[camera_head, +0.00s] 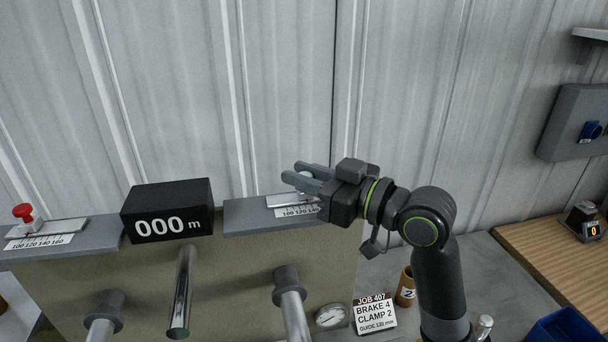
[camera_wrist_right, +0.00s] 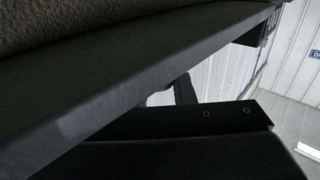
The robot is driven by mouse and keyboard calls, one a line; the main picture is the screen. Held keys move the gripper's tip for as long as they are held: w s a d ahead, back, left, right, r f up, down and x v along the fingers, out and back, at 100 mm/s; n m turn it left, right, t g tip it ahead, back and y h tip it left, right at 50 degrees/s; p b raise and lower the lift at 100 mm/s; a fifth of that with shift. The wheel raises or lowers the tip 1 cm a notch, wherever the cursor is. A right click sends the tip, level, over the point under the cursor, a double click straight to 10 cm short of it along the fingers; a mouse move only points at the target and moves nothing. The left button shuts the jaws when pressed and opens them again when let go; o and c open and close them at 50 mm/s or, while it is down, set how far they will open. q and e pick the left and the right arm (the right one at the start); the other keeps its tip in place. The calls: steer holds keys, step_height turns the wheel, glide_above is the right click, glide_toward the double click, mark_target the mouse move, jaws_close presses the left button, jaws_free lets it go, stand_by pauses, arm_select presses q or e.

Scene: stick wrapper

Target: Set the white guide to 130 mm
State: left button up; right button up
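My right gripper (camera_head: 294,173) is over the right-hand grey ledge (camera_head: 245,215), with its fingers pointing left. A small pale part, likely the white guide's knob (camera_head: 305,175), shows between the fingers; whether they press on it is unclear. A light metal slide (camera_head: 285,201) and a white scale (camera_head: 296,212) reading 100, 120, 140 lie under the gripper, which hides the scale's right end. The guide's pointer reading cannot be made out. The right wrist view shows mostly dark close surfaces, and no guide is clear there. My left gripper is not in view.
A red-knobbed guide (camera_head: 24,213) stands on the left ledge with its own scale (camera_head: 40,241). A black display (camera_head: 168,211) reads 000 m. Below are metal rollers (camera_head: 184,290), a gauge (camera_head: 331,316) and a job card (camera_head: 375,313). A wooden bench (camera_head: 550,258) is right.

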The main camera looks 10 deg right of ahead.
steer(key=o, duration=0.3)
steer(key=shift+a, duration=0.2)
steer(key=shift+o, duration=0.2)
steer(key=shift+d, duration=0.15)
steer(key=shift+s+d, duration=0.3)
steer(key=shift+s, duration=0.05)
steer(key=p+v, duration=0.7)
steer(key=v, duration=0.9)
steer(key=shift+s, duration=0.2)
